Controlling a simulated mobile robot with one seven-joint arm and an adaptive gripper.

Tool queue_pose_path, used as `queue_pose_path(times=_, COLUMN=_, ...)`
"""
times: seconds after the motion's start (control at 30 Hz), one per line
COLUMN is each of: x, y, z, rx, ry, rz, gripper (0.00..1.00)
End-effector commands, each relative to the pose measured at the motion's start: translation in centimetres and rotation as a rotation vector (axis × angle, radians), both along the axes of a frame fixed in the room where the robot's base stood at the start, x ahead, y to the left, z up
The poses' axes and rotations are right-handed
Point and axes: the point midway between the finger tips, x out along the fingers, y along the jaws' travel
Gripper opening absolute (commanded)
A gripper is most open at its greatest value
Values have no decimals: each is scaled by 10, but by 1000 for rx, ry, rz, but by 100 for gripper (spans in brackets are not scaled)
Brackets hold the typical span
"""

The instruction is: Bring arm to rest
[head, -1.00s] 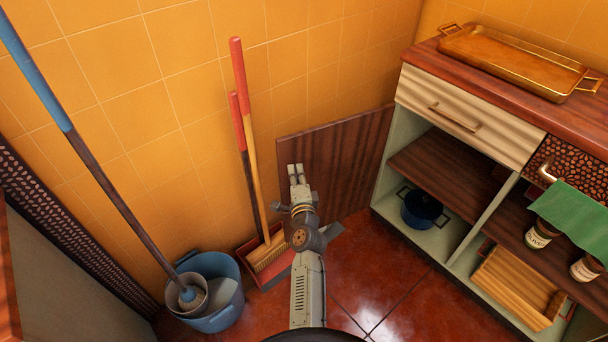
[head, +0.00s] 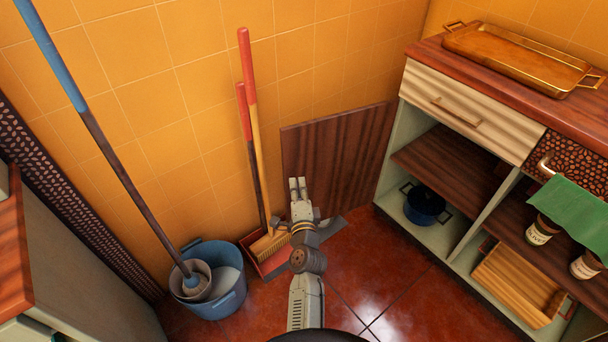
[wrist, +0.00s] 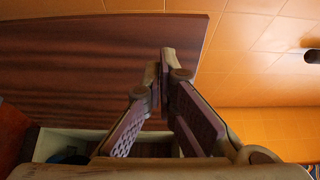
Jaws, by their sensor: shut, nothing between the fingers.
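My gripper (head: 297,186) is at the end of my raised arm, near the middle of the head view. It is in front of the dark wooden board (head: 335,160) that leans on the tiled wall. In the wrist view, the two fingers of my gripper (wrist: 165,65) meet at their tips with nothing between them. The wooden board (wrist: 70,60) fills the upper left there. My arm rises from the bottom of the head view and covers part of the red floor.
A blue bucket (head: 228,296) with a mop stands at left, beside a broom (head: 270,243) and dustpan. An open shelf unit (head: 395,140) stands at right with a blue pot (head: 424,206), jars and a brass tray (head: 520,55) on top. The red floor (head: 375,265) between is clear.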

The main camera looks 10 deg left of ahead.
Motion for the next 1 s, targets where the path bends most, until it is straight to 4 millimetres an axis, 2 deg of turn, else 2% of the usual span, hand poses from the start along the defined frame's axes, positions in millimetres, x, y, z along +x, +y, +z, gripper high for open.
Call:
queue_pose_path(times=0.1, x=-21, y=5, z=0, rx=1, ry=0, rz=-1, gripper=0)
queue_pose_path(times=0.23, x=-35, y=9, z=-1, rx=1, ry=0, rz=-1, gripper=0)
queue_pose_path(times=0.57, x=-41, y=11, z=1, rx=0, ry=-2, rz=-1, gripper=0)
queue_pose_path(times=0.63, x=-39, y=16, z=11, rx=-14, ry=-23, rz=10, gripper=0)
queue_pose_path(times=0.67, x=-37, y=21, z=18, rx=-25, ry=-40, rz=18, gripper=0)
queue_pose_path(times=0.77, x=-31, y=46, z=60, rx=-87, ry=-133, rz=59, gripper=0)
queue_pose_path(times=0.87, x=-29, y=83, z=122, rx=-175, ry=-275, rz=109, gripper=0)
queue_pose_path(times=0.9, x=-32, y=99, z=149, rx=-210, ry=-340, rz=127, gripper=0)
queue_pose_path(times=1.0, x=-45, y=138, z=215, rx=-290, ry=-501, rz=161, gripper=0)
